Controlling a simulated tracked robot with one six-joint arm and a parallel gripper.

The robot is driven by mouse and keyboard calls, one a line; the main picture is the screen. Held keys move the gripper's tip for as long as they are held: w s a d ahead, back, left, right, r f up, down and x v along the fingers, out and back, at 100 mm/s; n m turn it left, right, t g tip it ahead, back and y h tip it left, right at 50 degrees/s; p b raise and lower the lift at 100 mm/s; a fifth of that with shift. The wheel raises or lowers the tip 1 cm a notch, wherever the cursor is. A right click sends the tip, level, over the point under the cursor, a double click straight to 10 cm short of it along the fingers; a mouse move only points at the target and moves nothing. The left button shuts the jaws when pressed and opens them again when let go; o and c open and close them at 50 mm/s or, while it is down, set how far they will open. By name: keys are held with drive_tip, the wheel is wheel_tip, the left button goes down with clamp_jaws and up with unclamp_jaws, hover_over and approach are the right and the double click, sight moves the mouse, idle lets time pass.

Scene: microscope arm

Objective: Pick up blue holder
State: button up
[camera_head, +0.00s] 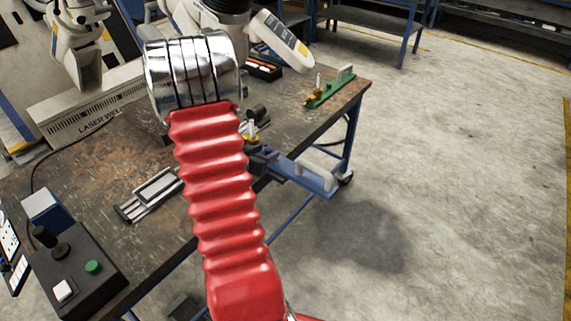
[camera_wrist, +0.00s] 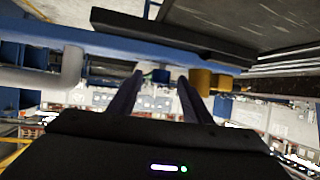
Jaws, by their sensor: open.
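The blue holder (camera_head: 296,172) lies at the table's right edge in the head view, with a pale grey handle (camera_head: 316,175) at its right end and a brass-coloured fitting (camera_head: 250,139) near its left end. In the wrist view a blue bar (camera_wrist: 110,41) that looks like the holder crosses the upper part, with the grey handle (camera_wrist: 45,78) at left and a brass-coloured part (camera_wrist: 203,80) at right. My gripper (camera_wrist: 160,80) is open, its two dark fingers apart just below the bar. I cannot tell whether they touch it. My red arm hides part of the table.
A similar green holder (camera_head: 330,89) stands at the table's far right corner. A metal rail piece (camera_head: 150,195) and a black control box (camera_head: 75,270) lie on the worn table (camera_head: 130,140). A white machine (camera_head: 85,110) is at the back left. The floor at right is clear.

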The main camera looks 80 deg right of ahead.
clamp_jaws()
idle(0.5)
drive_tip(key=shift+r, duration=0.1)
